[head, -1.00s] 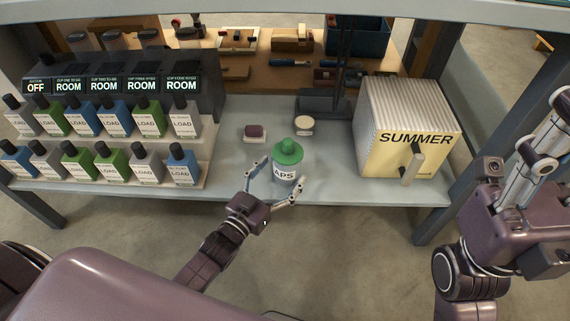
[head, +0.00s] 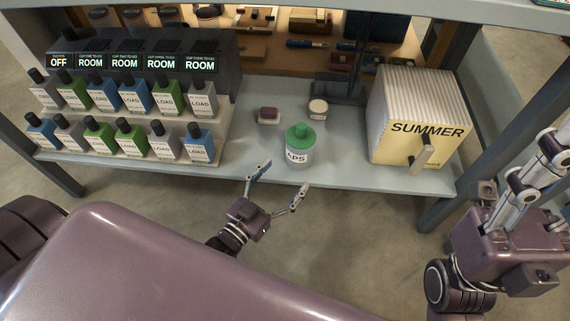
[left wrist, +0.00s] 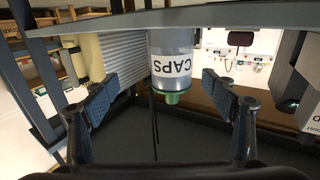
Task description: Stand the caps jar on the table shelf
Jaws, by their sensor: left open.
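The caps jar (head: 297,155) is a clear jar with a green lid and a label reading "APS" from this side. It stands upright on the grey table shelf (head: 345,178), near the front edge. My left gripper (head: 281,178) is open and empty, just in front of the shelf edge and apart from the jar. In the left wrist view the jar (left wrist: 172,62) appears upside down, its label reading "CAPS", beyond and between the spread fingers (left wrist: 160,112). My right arm's end (head: 505,235) is at the right; its fingertips are not clear.
A cream box marked "SUMMER" (head: 395,142) with a handle stands right of the jar. A small round container (head: 318,108) and a dark red block (head: 268,115) lie behind it. Several "LOAD" bottles (head: 135,96) fill the rack at left.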

